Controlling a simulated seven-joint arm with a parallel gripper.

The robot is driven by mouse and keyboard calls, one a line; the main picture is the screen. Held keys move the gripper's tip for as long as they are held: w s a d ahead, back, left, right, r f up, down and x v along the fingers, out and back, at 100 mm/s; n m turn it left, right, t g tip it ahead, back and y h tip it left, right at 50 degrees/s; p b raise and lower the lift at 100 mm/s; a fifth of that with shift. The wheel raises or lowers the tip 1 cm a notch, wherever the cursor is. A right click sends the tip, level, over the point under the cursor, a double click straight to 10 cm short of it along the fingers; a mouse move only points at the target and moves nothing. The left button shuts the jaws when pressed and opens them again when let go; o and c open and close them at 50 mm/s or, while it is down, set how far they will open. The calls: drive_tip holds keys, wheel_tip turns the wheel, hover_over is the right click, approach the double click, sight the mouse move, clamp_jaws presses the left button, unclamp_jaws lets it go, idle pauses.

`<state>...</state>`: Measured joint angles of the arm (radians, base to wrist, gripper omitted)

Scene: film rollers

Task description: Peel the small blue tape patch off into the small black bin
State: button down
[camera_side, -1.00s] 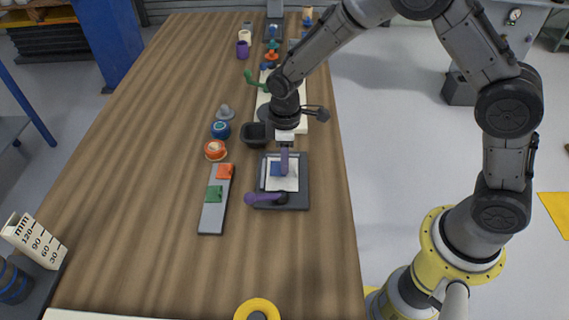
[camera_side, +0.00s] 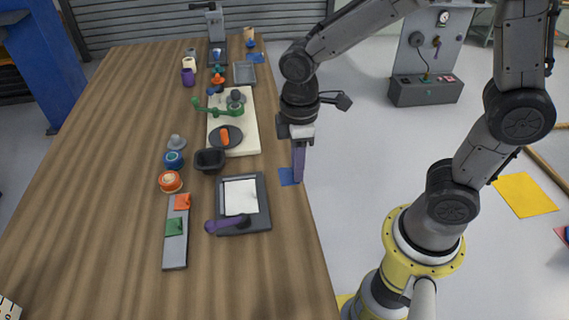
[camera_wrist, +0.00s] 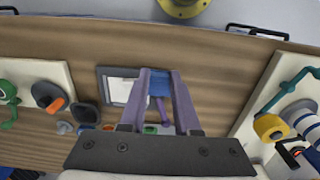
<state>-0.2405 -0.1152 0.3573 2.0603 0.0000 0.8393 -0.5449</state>
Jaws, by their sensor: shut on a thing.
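The small blue tape patch (camera_side: 288,177) is at my fingertips near the table's right edge in the side view. My gripper (camera_side: 298,180) points down and is shut on it. In the wrist view the blue patch (camera_wrist: 158,84) spans between the purple fingers of my gripper (camera_wrist: 160,74). The side view cannot settle its exact height above the table. The small black bin (camera_side: 210,161) stands left of my gripper, apart from it. In the wrist view a dark bin (camera_wrist: 86,115) shows to the left. The white sheet (camera_side: 240,197) in the dark tray (camera_side: 264,212) is bare.
A purple lever (camera_side: 226,223) lies across the tray's front. Orange (camera_side: 170,181) and blue (camera_side: 174,159) round items stand left of the bin. A grey strip (camera_side: 175,250) carries orange and green pieces. A cream board (camera_side: 244,138) with a green handle lies behind. The table's left side is clear.

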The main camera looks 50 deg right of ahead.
drive_tip(key=shift+s+r, duration=0.1)
drive_tip(key=shift+r, duration=2.4)
drive_tip(key=w+a+r, duration=0.2)
drive_tip(key=w, duration=1.6)
drive_tip(key=shift+w+d+f, duration=0.5)
drive_tip(key=shift+w+f, duration=1)
drive_tip(key=shift+f, duration=1.15)
drive_tip(key=shift+w+d+f, duration=0.45)
drive_tip(key=shift+w+f, duration=1.1)
drive_tip(key=shift+f, duration=1.15)
drive_tip(key=shift+w+d+f, duration=0.5)
drive_tip(key=shift+w+f, duration=1)
drive_tip(key=shift+f, duration=1.15)
